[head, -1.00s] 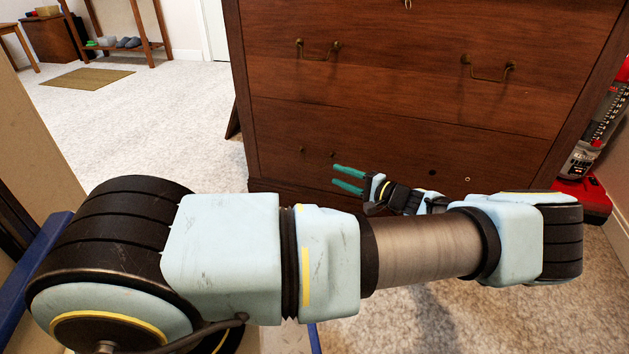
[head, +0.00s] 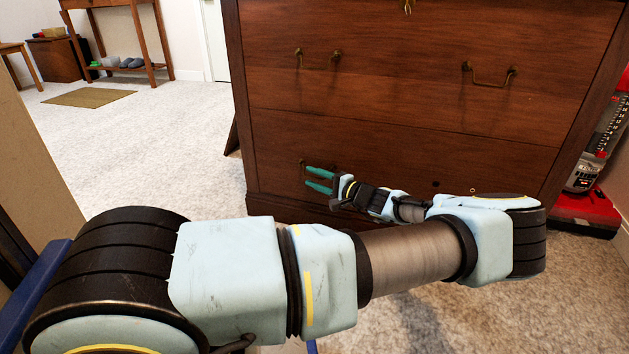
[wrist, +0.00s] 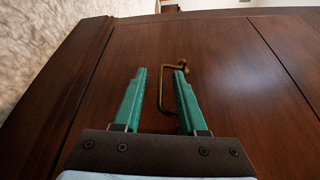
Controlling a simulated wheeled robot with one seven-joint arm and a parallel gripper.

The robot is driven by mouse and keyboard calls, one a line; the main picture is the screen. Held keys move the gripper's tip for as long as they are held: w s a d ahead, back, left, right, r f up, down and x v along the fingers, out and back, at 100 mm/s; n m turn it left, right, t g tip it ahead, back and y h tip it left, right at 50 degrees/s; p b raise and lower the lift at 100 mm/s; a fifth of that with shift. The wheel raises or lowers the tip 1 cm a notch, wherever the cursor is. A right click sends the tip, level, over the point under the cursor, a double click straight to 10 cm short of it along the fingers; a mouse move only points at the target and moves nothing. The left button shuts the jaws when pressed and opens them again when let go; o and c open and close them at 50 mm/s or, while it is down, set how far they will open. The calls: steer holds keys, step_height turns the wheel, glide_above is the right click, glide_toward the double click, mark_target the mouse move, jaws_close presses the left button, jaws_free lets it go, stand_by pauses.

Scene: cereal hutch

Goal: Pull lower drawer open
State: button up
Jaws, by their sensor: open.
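The lower drawer (head: 400,160) is a shut dark wood front low on the chest. Its left brass handle (head: 302,164) shows partly beside my fingers; the rest is hidden behind my gripper. My gripper (head: 307,178), with green fingers, is open in front of that handle. In the wrist view the brass handle (wrist: 162,90) is a bent bar. Its long part lines up in the gap between the two open fingers of my gripper (wrist: 160,71), nearer the right one. I cannot tell whether the fingers touch it.
The drawer above (head: 400,100) is shut and has brass handles (head: 490,84). A red and black machine (head: 588,175) stands right of the chest. Carpet (head: 180,150) is open to the left, with a mat (head: 90,97) and a wooden rack (head: 125,65) farther back.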

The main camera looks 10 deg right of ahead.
steer(key=shift+c, duration=0.2)
jaws_close()
steer(key=shift+s+a+f, duration=0.1)
steer(key=shift+a+f, duration=0.05)
steer(key=shift+f, duration=0.05)
stand_by(0.9)
